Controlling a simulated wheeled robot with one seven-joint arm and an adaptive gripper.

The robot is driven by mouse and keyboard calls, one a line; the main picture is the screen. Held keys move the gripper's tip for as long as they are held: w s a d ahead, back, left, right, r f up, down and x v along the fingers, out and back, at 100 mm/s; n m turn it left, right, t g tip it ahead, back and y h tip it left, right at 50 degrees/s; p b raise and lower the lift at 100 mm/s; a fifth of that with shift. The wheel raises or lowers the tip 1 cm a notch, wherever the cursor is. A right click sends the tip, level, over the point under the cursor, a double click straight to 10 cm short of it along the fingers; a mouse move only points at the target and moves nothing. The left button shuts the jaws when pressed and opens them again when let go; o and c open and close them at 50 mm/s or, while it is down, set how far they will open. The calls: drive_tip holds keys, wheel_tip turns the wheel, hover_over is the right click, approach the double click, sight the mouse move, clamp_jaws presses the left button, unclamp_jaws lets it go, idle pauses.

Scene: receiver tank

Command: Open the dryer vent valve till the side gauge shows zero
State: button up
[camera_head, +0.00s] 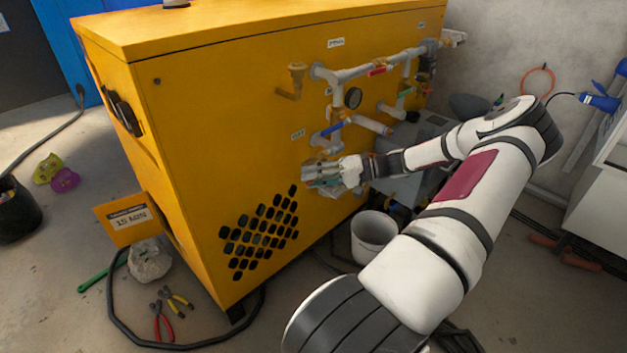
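My gripper (312,174) is in front of the yellow cabinet's side, pointing left, just below the blue-handled valve. Its fingers are small here, and I cannot tell whether they are open or shut or touch anything. The blue-handled valve (332,129) sits on grey pipework. A round dark-faced gauge (353,97) is just above it; its needle is too small to read. A red-handled valve (377,70) is on the upper pipe and a green-handled valve (406,91) is to the right. The labels are too small to read, so I cannot tell which is the vent valve.
The yellow cabinet (200,140) fills the middle. A white bucket (373,240) stands below my gripper. Pliers (162,322), a green tool (100,273) and a black hose lie on the floor.

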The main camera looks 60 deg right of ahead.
clamp_jaws()
